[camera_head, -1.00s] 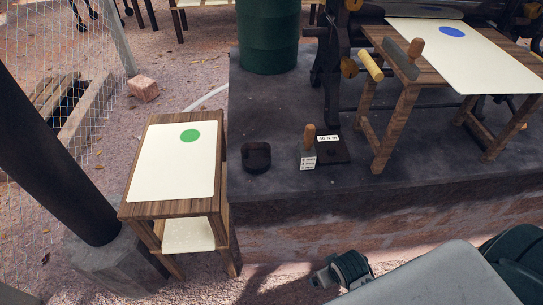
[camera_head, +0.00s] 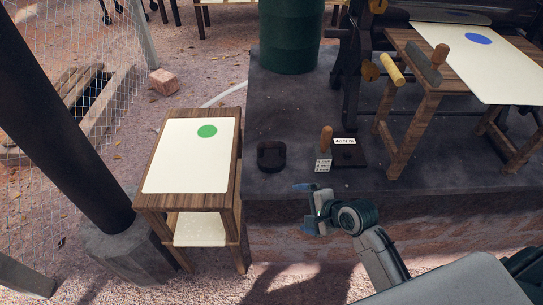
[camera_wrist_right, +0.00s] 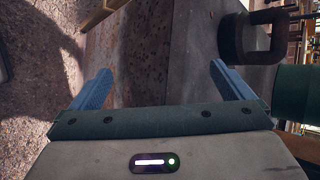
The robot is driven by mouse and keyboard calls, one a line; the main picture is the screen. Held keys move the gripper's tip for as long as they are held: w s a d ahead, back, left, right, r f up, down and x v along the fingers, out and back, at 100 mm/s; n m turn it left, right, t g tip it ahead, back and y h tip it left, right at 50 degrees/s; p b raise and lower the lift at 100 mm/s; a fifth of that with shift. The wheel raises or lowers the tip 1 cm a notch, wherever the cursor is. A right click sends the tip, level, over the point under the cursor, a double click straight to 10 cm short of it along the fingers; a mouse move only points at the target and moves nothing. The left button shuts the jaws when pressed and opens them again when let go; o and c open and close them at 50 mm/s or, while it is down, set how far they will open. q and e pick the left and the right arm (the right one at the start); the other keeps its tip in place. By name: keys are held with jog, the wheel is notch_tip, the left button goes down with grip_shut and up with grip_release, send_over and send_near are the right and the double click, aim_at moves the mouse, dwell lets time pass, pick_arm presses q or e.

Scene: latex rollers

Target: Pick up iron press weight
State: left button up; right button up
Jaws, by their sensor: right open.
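The iron press weight (camera_head: 271,156), a dark block with a loop handle, sits upright on the dark stone ledge near its front edge. In the right wrist view the dark weight (camera_wrist_right: 231,38) shows at the upper right with its handle. My right gripper (camera_head: 309,209) is open and empty, in front of the ledge, below and to the right of the weight in the head view. Its blue fingers are spread wide in the right wrist view (camera_wrist_right: 160,72), with nothing between them. My left gripper is not in view.
A small wooden table (camera_head: 190,199) with a white sheet stands left of the ledge. A wooden-handled tool (camera_head: 326,140), small label cards and a dark plate (camera_head: 348,158) lie right of the weight. A green drum (camera_head: 290,38) stands behind. A wooden bench (camera_head: 408,125) is at right.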

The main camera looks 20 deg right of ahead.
aim_at(277, 159)
jog(key=w+r+m+t, duration=0.1)
jog(key=w+m, duration=0.2)
jog(key=m, duration=0.1)
jog(key=w+r+m+t+y, duration=0.1)
jog(key=w+m, duration=0.3)
jog(key=w+d+r+m+t+y, duration=0.1)
jog(key=w+r+m, duration=0.1)
jog(key=w+m, duration=0.1)
jog(key=shift+w+m, duration=0.35)
jog(key=shift+m, duration=0.15)
jog(key=shift+w+d+r+m+t, duration=0.15)
jog(key=shift+w+m+t, duration=0.15)
jog(key=shift+w+m, duration=0.35)
jog(key=p+x, duration=0.1)
jog(key=x, duration=0.9)
jog(key=shift+w+f, duration=0.2)
jog(key=shift+s, duration=0.1)
jog(key=c, duration=1.6)
jog(key=shift+w+r, duration=0.2)
jog(key=shift+r, duration=0.05)
jog(key=shift+c, duration=1.4)
